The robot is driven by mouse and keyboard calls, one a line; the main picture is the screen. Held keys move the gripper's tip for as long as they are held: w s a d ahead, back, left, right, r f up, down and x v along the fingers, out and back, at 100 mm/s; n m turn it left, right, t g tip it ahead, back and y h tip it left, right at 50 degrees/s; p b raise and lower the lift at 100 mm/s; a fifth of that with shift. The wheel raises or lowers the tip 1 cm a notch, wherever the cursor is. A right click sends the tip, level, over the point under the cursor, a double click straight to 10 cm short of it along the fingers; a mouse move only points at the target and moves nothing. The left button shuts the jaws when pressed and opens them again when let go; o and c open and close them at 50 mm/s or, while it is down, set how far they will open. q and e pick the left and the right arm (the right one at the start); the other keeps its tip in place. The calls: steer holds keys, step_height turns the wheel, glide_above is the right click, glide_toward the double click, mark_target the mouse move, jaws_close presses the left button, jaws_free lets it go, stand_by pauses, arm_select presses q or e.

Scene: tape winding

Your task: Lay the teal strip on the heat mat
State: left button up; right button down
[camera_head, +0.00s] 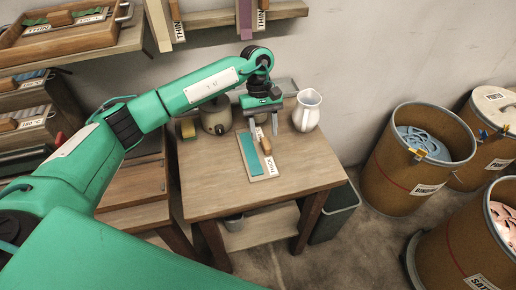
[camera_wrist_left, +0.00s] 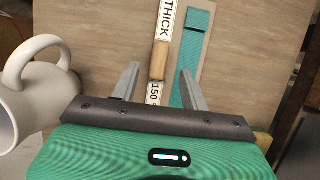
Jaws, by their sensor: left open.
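My left gripper (camera_head: 263,128) is open above the far end of the board. In the left wrist view its fingers (camera_wrist_left: 159,72) stand either side of the handle's line, apart from it. I cannot tell which surface is the heat mat. My right gripper is not seen.
Labelled drums (camera_head: 392,190) stand right; shelves with "180 °C" labels (camera_head: 33,84) stand left.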

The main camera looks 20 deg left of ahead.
mark_target(266, 142)
arm_select(q)
steer(key=shift+p+x, duration=0.3)
steer(key=shift+x, duration=1.55)
steer(key=shift+w+d, duration=0.1)
jaws_close()
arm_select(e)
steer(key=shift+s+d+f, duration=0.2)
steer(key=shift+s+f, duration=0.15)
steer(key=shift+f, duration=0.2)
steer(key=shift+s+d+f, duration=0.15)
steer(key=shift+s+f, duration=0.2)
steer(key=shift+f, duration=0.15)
arm_select(q)
steer(key=shift+r, duration=0.2)
